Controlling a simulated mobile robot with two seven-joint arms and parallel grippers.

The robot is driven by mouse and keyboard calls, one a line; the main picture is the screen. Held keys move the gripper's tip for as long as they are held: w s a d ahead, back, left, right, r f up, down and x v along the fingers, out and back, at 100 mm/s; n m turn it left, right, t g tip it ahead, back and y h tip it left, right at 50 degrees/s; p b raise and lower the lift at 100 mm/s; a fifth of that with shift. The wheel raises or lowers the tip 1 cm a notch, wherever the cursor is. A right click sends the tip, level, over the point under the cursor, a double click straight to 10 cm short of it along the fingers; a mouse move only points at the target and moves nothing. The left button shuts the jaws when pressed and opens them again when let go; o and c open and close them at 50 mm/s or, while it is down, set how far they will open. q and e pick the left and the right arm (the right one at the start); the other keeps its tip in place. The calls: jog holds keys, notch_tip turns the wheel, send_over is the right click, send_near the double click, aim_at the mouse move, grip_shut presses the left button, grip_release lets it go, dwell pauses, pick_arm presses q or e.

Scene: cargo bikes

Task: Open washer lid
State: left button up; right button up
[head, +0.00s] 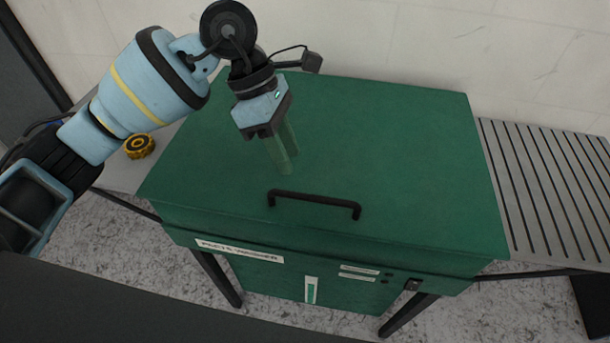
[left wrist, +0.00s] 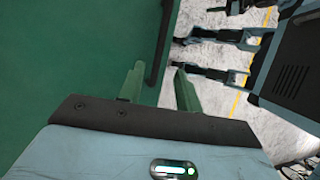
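The green parts washer has a flat lid (head: 390,140) that lies shut on its body (head: 330,268) in the head view. A black bar handle (head: 315,200) stands on the lid near its front edge. My left gripper (head: 289,164) points down over the lid, just behind the handle's left end. Its two green fingers are apart with nothing visible between them. In the left wrist view the fingers (left wrist: 158,78) show a clear gap, and the dark handle (left wrist: 164,45) runs past near the tips. I cannot tell if they touch it. My right gripper is not in view.
A grey slatted surface (head: 550,185) adjoins the washer on the right. A yellow round knob (head: 139,145) sits on a grey surface at the left. A pale wall (head: 400,40) stands close behind. Speckled floor shows below the washer.

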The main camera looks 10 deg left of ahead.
aim_at(307, 195)
pick_arm(q)
jog(key=shift+p+x, duration=0.3)
jog(key=shift+x, duration=3.6)
grip_shut()
